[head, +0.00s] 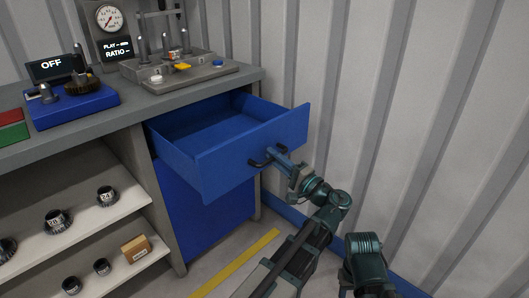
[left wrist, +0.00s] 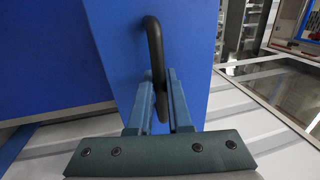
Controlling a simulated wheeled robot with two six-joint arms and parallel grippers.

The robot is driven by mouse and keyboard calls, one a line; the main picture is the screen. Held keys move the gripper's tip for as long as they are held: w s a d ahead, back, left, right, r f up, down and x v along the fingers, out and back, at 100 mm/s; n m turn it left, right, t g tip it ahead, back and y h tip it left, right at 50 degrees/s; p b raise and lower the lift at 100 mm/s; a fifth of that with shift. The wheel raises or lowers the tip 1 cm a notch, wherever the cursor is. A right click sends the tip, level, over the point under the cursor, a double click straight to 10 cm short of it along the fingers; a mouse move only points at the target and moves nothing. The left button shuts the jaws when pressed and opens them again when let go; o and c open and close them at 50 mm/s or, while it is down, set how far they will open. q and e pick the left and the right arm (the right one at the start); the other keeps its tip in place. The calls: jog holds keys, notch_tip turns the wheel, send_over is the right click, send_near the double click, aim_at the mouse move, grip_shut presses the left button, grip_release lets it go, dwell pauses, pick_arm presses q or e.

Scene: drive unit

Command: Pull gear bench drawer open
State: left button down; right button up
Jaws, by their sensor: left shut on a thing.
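The blue gear bench drawer (head: 228,140) stands pulled out from under the grey bench top, and its inside looks empty. Its black bar handle (head: 258,163) is on the front panel. My left gripper (head: 276,154) is shut on the handle at the drawer front. In the left wrist view the two fingers (left wrist: 160,100) close around the black handle (left wrist: 154,50), on the blue drawer front (left wrist: 125,60). The fingers hide part of the handle. My right gripper is not in view.
The bench top (head: 150,105) carries a fixture (head: 178,68), a dial gauge (head: 108,18) and a blue unit with an "OFF" display (head: 52,67). Shelves at left hold several gears and a small brown box (head: 136,248). A corrugated wall (head: 400,100) stands close at right. A yellow floor stripe (head: 238,262) lies below.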

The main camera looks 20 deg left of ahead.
pick_arm(q)
jog(key=shift+v, duration=0.95)
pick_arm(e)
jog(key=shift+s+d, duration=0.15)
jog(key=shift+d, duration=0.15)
pick_arm(q)
jog(key=shift+r, duration=0.15)
jog(key=c, duration=0.8)
grip_release()
jog(key=shift+c, duration=0.2)
jog(key=shift+d, duration=0.1)
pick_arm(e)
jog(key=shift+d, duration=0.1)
